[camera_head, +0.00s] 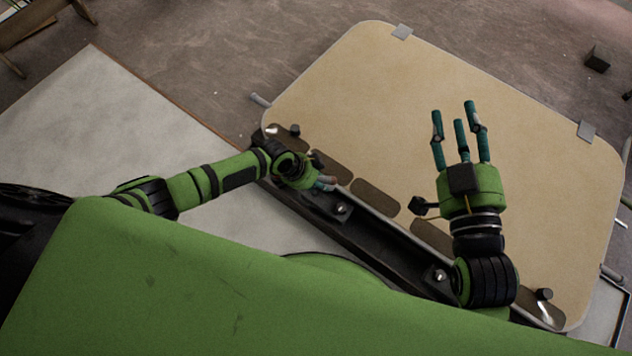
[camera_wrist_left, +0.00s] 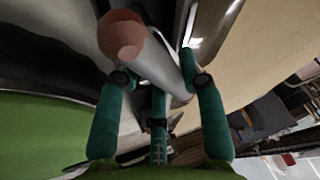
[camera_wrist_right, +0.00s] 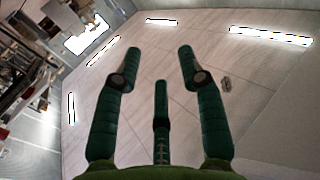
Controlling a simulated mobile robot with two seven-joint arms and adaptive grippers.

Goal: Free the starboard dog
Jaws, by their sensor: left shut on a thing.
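The tan hatch panel (camera_head: 400,110) lies below me with a dark knob-like fitting (camera_head: 294,130) at its left corner and another (camera_head: 545,294) at its lower right. I cannot tell which one is the starboard dog. My left gripper (camera_head: 326,183) is at the panel's near edge. In the left wrist view, its fingers (camera_wrist_left: 160,85) are shut around a grey lever (camera_wrist_left: 150,68) with a reddish-brown round end (camera_wrist_left: 122,38). My right gripper (camera_head: 455,112) is open and empty above the panel; its spread fingers also show in the right wrist view (camera_wrist_right: 160,80).
A dark rail (camera_head: 370,235) with round fittings (camera_head: 341,208) runs along the panel's near edge. Dark oblong patches (camera_head: 375,197) line that edge. A pale board (camera_head: 90,120) lies at left. A small dark block (camera_head: 597,59) sits on the floor at upper right.

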